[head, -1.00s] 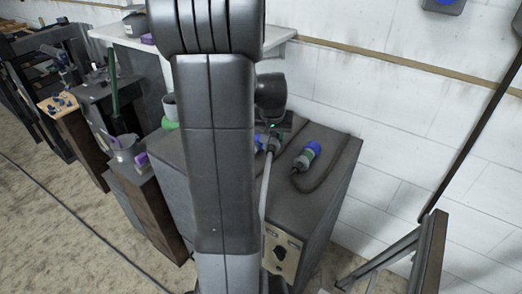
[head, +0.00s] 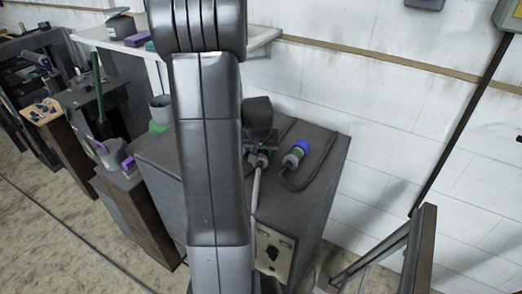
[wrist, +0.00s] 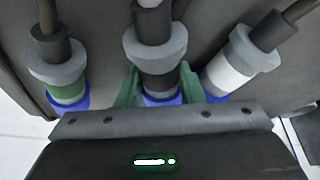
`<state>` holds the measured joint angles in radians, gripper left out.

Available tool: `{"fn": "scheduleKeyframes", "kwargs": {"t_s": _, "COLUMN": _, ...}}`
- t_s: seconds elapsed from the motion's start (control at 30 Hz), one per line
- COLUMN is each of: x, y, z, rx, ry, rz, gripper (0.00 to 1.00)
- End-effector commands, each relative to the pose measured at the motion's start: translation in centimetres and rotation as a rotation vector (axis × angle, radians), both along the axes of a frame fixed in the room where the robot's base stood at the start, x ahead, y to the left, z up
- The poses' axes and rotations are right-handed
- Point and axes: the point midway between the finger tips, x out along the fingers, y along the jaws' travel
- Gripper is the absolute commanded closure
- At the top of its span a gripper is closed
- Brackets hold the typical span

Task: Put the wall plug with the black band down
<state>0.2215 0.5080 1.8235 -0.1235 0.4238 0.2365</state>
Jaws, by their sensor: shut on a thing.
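The wall plug with the black band (wrist: 160,83) has a grey collar, a blue end and a dark cable. My gripper (wrist: 161,88) is shut on it, with one green finger on each side. In the head view my gripper (head: 262,141) is over the top of the grey cabinet (head: 318,160), partly hidden by my arm. I cannot tell whether the held plug touches the cabinet top.
A plug with a green band (wrist: 68,92) is left of the held plug in the wrist view; it lies on the cabinet in the head view (head: 294,155). A plug with a white band (wrist: 229,70) is on the right. A metal frame (head: 405,250) stands at right.

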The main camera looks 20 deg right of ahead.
Motion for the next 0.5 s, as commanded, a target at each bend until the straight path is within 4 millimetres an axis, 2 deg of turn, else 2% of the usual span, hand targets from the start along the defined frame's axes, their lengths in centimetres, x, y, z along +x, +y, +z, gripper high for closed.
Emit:
{"fn": "scheduleKeyframes", "kwargs": {"t_s": 0.07, "x": 0.03, "y": 0.00, "z": -0.36, "rx": 0.000, "ry": -0.001, "rz": 0.000, "gripper": 1.00}}
{"fn": "scheduleKeyframes", "kwargs": {"t_s": 0.1, "x": 0.01, "y": 0.00, "z": -0.29, "rx": 0.000, "ry": 0.000, "rz": 0.000, "gripper": 0.61}}
{"fn": "scheduleKeyframes", "kwargs": {"t_s": 0.2, "x": 0.01, "y": 0.00, "z": -0.22, "rx": 0.000, "ry": 0.000, "rz": 0.000, "gripper": 0.44}}
{"fn": "scheduleKeyframes", "kwargs": {"t_s": 0.5, "x": 0.00, "y": 0.00, "z": -0.11, "rx": 0.000, "ry": 0.000, "rz": 0.000, "gripper": 0.44}}
